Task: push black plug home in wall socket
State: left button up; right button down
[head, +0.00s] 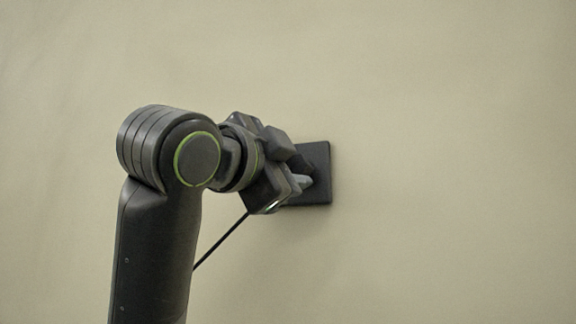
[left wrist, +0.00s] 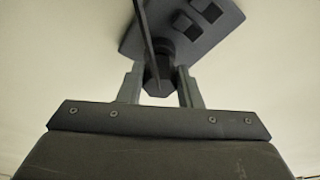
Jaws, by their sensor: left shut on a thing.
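The dark square wall socket (head: 322,188) is fixed to the wall, partly hidden behind my left gripper (head: 302,181) in the head view. In the left wrist view the socket plate (left wrist: 137,42) sits tilted at the top, with two square openings beside the plug. The black plug (left wrist: 158,88) is between the two fingers of my left gripper (left wrist: 160,88), which is shut on it. The plug's front end meets or overlaps the plate; I cannot tell how deep it sits. In the head view the plug is hidden by the gripper. My right gripper is not in view.
A thin dark cable (head: 222,239) hangs down to the left from below the gripper. It also crosses in front of the plug and plate in the left wrist view (left wrist: 145,30). The plain beige wall (head: 450,160) is otherwise bare, with free room around the socket.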

pick_arm(q)
jog(key=shift+w+d, duration=0.15)
jog(key=shift+w, duration=0.3)
jog(key=o, duration=1)
jog(key=shift+o, duration=0.2)
jog(key=shift+s, duration=0.1)
jog(key=b+v, duration=0.3)
jog(key=v, duration=0.3)
jog(key=shift+s+a+b, duration=0.25)
jog(key=shift+s+b, duration=0.05)
jog(key=shift+s, duration=0.05)
jog(key=shift+f, duration=0.1)
